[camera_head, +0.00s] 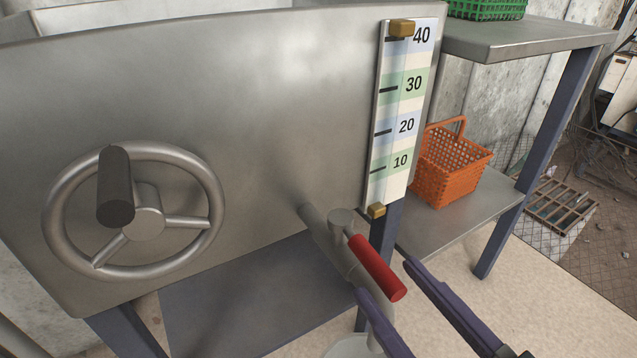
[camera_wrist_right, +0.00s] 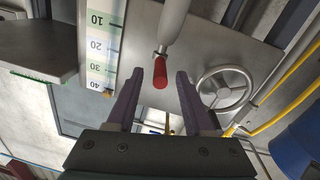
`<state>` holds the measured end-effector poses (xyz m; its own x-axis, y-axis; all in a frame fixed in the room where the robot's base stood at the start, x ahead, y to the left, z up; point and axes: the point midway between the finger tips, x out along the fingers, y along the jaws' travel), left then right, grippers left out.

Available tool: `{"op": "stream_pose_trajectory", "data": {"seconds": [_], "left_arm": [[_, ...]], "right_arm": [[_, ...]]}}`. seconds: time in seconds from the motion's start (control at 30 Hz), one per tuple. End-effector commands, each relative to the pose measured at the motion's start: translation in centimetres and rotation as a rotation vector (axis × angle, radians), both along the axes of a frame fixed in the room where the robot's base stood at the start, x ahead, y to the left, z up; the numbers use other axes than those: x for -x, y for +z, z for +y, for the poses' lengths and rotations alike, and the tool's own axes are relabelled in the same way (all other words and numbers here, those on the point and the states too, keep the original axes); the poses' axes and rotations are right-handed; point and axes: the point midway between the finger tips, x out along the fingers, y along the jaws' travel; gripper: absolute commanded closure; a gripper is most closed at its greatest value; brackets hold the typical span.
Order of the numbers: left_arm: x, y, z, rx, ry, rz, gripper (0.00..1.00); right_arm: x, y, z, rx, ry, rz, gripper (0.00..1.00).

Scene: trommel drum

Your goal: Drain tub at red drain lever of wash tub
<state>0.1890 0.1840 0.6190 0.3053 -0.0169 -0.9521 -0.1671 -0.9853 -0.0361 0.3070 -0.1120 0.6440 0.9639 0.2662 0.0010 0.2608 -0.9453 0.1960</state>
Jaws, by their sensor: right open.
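The wash tub (camera_head: 270,90) is a large grey metal tub with a level scale (camera_head: 398,130) on its front right. The red drain lever (camera_head: 377,267) sticks out from a grey valve and pipe below the scale, slanting down to the right. My right gripper (camera_head: 385,278) is open, with purple fingers on either side of the lever's free end in the head view. In the right wrist view the red lever (camera_wrist_right: 160,75) shows between the two spread fingers (camera_wrist_right: 155,80); I cannot tell whether they touch it. My left gripper is not in view.
A handwheel (camera_head: 205,223) with a dark knob is on the tub's left front. A shelf rack (camera_head: 440,235) stands at right, with an orange basket (camera_head: 450,170) on its lower shelf and a green basket (camera_head: 487,8) above. A floor grate (camera_head: 561,207) lies further right.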

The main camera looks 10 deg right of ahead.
Motion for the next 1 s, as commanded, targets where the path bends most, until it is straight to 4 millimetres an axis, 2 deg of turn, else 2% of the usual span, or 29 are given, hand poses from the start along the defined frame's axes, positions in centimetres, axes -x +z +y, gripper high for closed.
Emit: {"op": "stream_pose_trajectory", "data": {"seconds": [0.1,0.3,0.43,0.7,0.77,1.0], "left_arm": [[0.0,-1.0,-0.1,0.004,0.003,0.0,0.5],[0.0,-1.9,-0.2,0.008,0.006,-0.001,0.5],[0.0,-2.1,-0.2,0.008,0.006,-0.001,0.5],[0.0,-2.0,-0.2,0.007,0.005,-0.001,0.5],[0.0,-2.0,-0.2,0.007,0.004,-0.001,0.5],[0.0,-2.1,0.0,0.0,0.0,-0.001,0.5]], "right_arm": [[-2.5,-0.2,0.7,-0.002,0.0,-0.005,0.48],[-5.4,-0.2,1.5,-0.002,-0.001,-0.002,0.48],[-6.3,-0.1,1.8,-0.001,0.0,-0.001,0.48],[-6.5,0.0,1.8,0.0,0.001,0.002,0.48],[-6.5,0.0,1.8,0.0,0.001,0.002,0.53],[-6.5,0.0,1.8,0.0,0.0,0.002,0.8]]}}
